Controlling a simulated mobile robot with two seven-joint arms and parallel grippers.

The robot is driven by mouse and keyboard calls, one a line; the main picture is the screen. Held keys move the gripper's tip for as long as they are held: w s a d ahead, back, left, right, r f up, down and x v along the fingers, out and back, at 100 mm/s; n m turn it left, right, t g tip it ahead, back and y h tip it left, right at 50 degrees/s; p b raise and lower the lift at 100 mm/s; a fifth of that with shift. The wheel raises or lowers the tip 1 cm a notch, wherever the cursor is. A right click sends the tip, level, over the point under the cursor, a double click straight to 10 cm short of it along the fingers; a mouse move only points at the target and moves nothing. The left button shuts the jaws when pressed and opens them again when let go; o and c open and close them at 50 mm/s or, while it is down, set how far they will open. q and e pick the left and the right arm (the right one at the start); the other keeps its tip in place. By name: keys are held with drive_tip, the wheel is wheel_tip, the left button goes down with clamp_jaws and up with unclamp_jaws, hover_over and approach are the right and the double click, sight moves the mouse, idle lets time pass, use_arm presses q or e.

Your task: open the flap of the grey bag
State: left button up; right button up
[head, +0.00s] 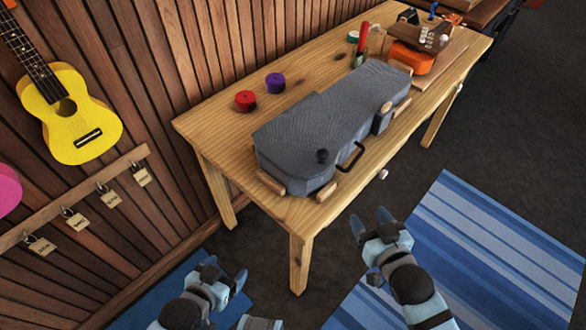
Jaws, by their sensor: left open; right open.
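The grey bag (320,122) lies on the wooden table (190,130), with its flat grey flap facing up and shut. A black handle (351,157) stands out from the bag's near right side. My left gripper (229,282) is open and empty, low in front of the table's near left end. My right gripper (370,222) is open and empty, in front of the table's long edge and apart from the bag.
Wooden blocks (271,183) stand against the bag. A red roll (245,101) and a purple roll (275,83) lie behind it. An orange object (411,59) and tools stand at the far end. A yellow ukulele (70,120) hangs on the wall. A blue striped rug (480,250) covers the floor at right.

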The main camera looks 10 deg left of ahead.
sight(326, 158)
drive_tip(key=w+a+y+b, duration=0.1)
drive_tip(key=w+a+b, duration=0.1)
drive_tip(key=w, duration=0.3)
drive_tip(key=w+a+r+n+t+y+b, duration=0.1)
drive_tip(key=w+a+b, duration=0.1)
drive_tip(key=w+a, duration=0.3)
drive_tip(key=w+a+r+y+b, duration=0.1)
drive_tip(key=w+a, duration=0.3)
drive_tip(key=w, duration=0.1)
drive_tip(key=shift+n+b, duration=0.3)
drive_tip(key=shift+b, duration=0.1)
drive_tip(key=shift+w+a, duration=0.2)
drive_tip(key=shift+w, duration=0.15)
use_arm(q)
drive_tip(key=f, duration=0.1)
drive_tip(key=d+f, duration=0.1)
drive_tip(key=f, duration=0.1)
drive_tip(key=w+f, duration=0.1)
drive_tip(key=f, duration=0.1)
drive_tip(key=shift+d+f, duration=0.25)
